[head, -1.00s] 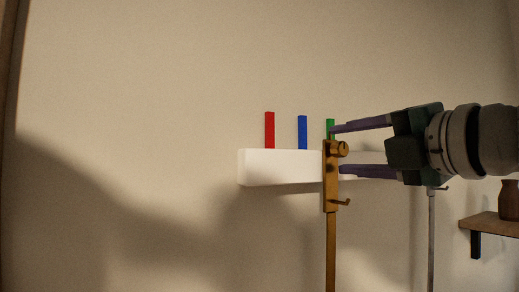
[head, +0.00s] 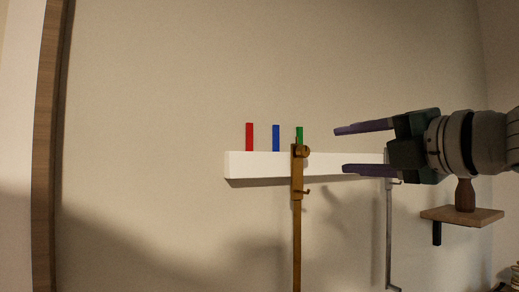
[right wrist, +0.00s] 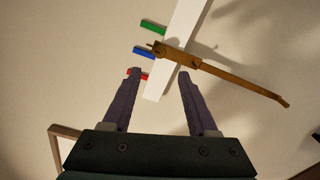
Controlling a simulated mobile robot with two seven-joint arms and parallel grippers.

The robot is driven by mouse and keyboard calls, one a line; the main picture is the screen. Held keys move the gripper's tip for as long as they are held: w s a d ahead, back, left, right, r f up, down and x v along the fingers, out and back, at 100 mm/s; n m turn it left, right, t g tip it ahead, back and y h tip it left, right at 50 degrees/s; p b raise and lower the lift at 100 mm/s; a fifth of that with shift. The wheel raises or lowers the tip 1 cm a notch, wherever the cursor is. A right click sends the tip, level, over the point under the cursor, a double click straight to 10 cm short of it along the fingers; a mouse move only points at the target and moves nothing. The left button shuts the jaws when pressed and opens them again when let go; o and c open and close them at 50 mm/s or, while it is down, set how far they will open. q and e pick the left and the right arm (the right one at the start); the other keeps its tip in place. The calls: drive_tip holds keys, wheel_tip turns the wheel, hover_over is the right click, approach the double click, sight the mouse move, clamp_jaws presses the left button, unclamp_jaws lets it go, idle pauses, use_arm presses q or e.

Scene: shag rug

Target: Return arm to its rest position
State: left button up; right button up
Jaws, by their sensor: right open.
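My right gripper (head: 340,150) comes in from the right in the head view, with its two purple fingers spread and nothing between them. It is apart from the brown hanging rod (head: 297,225), which stands to its left against the white wall rack (head: 262,164). In the right wrist view the open fingers (right wrist: 153,88) point toward the white rack (right wrist: 180,45) and the brown rod (right wrist: 228,75). A grey rod (head: 389,235) hangs farther right, its top partly hidden behind the gripper. My left gripper is not in view.
Red (head: 249,137), blue (head: 276,138) and green (head: 299,135) blocks stand upright along the rack's top. A small wooden shelf (head: 462,216) with a brown vase (head: 465,194) is at the right, below my arm. The wall at left is bare.

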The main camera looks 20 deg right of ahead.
drive_tip(key=shift+w, duration=0.15)
drive_tip(key=s+a+f+m+g+h, duration=0.1)
drive_tip(key=s+a+f+m+g, duration=0.15)
drive_tip(key=s+f+m, duration=0.6)
drive_tip(key=s+a+f+m+g+h, duration=0.15)
drive_tip(key=f+m+g, duration=0.25)
drive_tip(key=f, duration=1)
drive_tip(key=s+a+f+m+g, duration=0.4)
drive_tip(key=s+f, duration=0.1)
drive_tip(key=s, duration=0.3)
drive_tip(key=s+a+f+m+g+y, duration=0.1)
drive_tip(key=s+a+f+m+g, duration=0.2)
drive_tip(key=s, duration=0.6)
wheel_tip(320, 180, down, 2)
drive_tip(key=shift+a+f+m+g, duration=0.15)
drive_tip(key=shift+a+m+g, duration=0.2)
drive_tip(key=shift+a+g, duration=0.15)
